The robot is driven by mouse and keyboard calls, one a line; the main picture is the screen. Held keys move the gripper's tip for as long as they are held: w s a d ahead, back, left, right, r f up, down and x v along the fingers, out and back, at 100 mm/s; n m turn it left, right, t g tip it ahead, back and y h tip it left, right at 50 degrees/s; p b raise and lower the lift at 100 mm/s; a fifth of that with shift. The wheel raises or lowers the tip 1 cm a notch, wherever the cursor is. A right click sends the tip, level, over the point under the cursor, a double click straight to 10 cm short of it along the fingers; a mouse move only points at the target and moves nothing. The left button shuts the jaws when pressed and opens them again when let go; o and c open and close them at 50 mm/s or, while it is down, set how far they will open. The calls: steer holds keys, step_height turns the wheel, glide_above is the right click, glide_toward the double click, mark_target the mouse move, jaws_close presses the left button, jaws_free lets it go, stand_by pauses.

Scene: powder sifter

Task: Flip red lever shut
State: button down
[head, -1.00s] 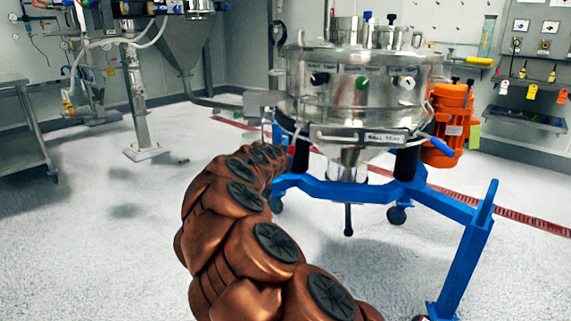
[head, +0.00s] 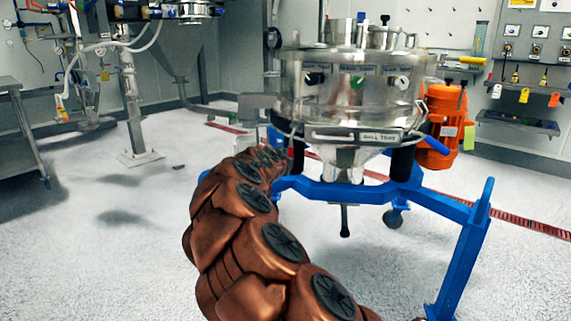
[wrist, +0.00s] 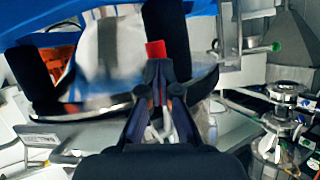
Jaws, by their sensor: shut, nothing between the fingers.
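The red lever (wrist: 155,49) shows in the wrist view as a short red block, directly beyond my fingertips. My gripper (wrist: 161,68) is shut, with its two fingertips together and nothing held. The tips look close to the lever's lower end; I cannot tell whether they touch it. The steel powder sifter (head: 352,85) stands on a blue frame (head: 455,255) in the head view. There my gripper is hidden behind my brown arm at the sifter's left side, and the lever cannot be made out clearly.
An orange motor (head: 440,120) is mounted at the sifter's right. A black leg (wrist: 168,35) stands close around the lever in the wrist view. A steel cart (head: 20,130) stands far left.

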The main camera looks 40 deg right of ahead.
steer(key=shift+s+d+f, duration=0.1)
steer(key=shift+s+d, duration=0.05)
steer(key=shift+s, duration=0.05)
steer(key=s+a, duration=0.8)
steer(key=a, duration=0.3)
steer(key=shift+a+r, duration=0.2)
steer(key=shift+r, duration=0.2)
stand_by(0.4)
